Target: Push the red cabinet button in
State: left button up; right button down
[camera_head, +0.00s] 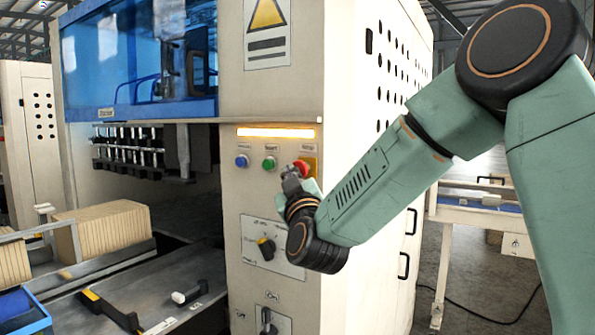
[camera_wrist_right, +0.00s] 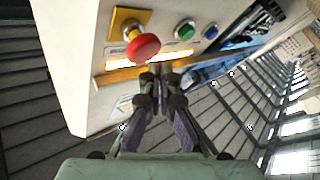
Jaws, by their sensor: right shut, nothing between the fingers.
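The red button (camera_head: 302,167) is a mushroom head on a yellow plate (camera_head: 311,162), on the cabinet (camera_head: 260,195) front below a lit strip. In the wrist view the red button (camera_wrist_right: 143,47) stands out from its yellow plate, up and left of my fingertips. My right gripper (camera_head: 290,172) is shut and empty, its tips close to the red button's lower left in the head view. In the wrist view my right gripper (camera_wrist_right: 161,72) points toward the panel; I cannot tell if it touches the button. My left gripper is not in view.
A green button (camera_head: 269,163) and a blue button (camera_head: 242,160) sit left of the red one. Stacked brown cardboard (camera_head: 105,232) and a blue bin (camera_head: 22,312) are at left.

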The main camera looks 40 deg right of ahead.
jog(key=shift+w+d, duration=0.2)
jog(key=shift+d, duration=0.15)
jog(key=shift+d, duration=0.15)
dwell(0.4)
jog(key=shift+w+d, duration=0.1)
jog(key=shift+d, duration=0.05)
dwell(0.4)
jog(key=shift+w+d, duration=0.15)
jog(key=shift+d, duration=0.05)
jog(key=shift+a, duration=0.1)
jog(key=shift+s+a, duration=0.25)
jog(key=shift+a, duration=0.25)
jog(key=shift+s+a, duration=0.25)
jog(key=shift+a, duration=0.2)
